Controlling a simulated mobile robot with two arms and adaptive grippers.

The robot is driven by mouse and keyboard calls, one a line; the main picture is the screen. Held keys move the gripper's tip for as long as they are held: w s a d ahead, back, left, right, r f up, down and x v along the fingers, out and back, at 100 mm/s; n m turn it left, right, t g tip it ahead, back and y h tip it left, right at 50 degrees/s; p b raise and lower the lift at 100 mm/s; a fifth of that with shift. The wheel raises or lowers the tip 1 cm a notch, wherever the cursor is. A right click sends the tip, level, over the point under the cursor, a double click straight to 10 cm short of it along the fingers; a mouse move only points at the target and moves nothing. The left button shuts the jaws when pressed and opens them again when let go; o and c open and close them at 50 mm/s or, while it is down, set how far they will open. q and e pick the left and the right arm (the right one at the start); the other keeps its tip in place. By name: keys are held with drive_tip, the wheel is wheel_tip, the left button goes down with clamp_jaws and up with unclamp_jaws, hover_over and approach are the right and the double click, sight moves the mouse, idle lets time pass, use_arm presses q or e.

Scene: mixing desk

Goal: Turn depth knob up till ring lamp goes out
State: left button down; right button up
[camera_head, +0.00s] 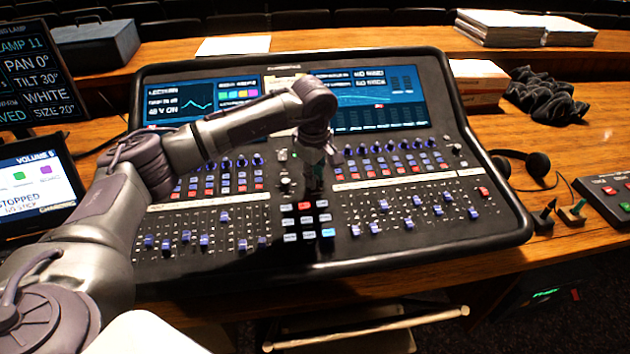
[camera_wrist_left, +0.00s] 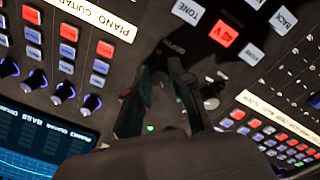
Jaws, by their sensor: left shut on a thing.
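The mixing desk (camera_head: 190,235) fills the middle of the head view. My left gripper (camera_head: 314,184) reaches down onto its centre strip, between the left and right knob banks. My right gripper is in neither view.
Lit red (camera_head: 304,205) and blue (camera_head: 328,232) buttons sit just in front of the gripper. Blue-capped faders and knobs crowd both sides. Headphones (camera_head: 538,163) and a small button box (camera_head: 610,190) lie right of the desk. Two screens (camera_head: 30,70) stand at left.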

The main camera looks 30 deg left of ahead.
use_arm(q)
drive_tip(key=shift+m+b, duration=0.8)
drive_tip(key=shift+m, duration=1.2)
drive_tip(key=c, duration=1)
unclamp_jaws()
drive_tip(key=shift+r, duration=0.2)
drive_tip(key=r, duration=0.3)
drive_tip(key=s+r, duration=0.1)
drive_tip(key=r, duration=0.7)
drive_tip(key=shift+s+d+r, duration=0.2)
drive_tip(key=shift+r, duration=0.05)
